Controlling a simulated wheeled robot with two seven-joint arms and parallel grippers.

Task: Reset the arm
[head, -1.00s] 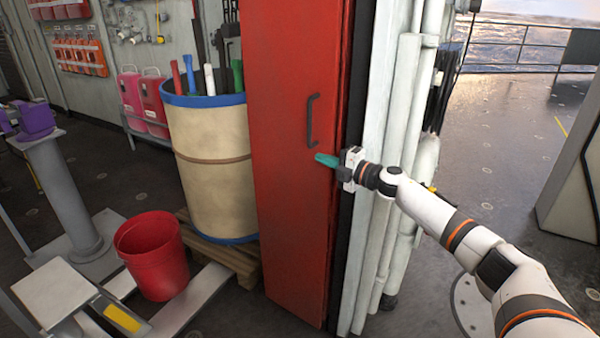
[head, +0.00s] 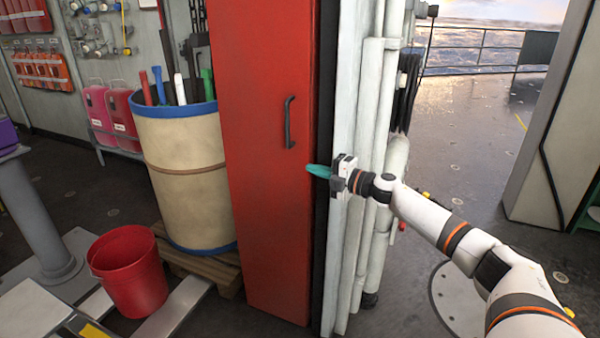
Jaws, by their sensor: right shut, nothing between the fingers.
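My right arm comes in from the lower right and reaches toward the middle of the view. Its gripper (head: 318,171) has teal fingers, shut with nothing between them. The fingertips point left, in front of the right edge of a tall red cabinet door (head: 270,220), below and right of its dark handle (head: 289,122). I cannot tell whether the fingertips touch the door. My left gripper is not in view.
White vertical pipes (head: 372,110) stand right behind my right gripper. Left are a cream drum (head: 188,170) with tools on a pallet (head: 205,265), a red bucket (head: 128,272) and a grey post (head: 35,220). Open deck floor (head: 465,150) lies at the right.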

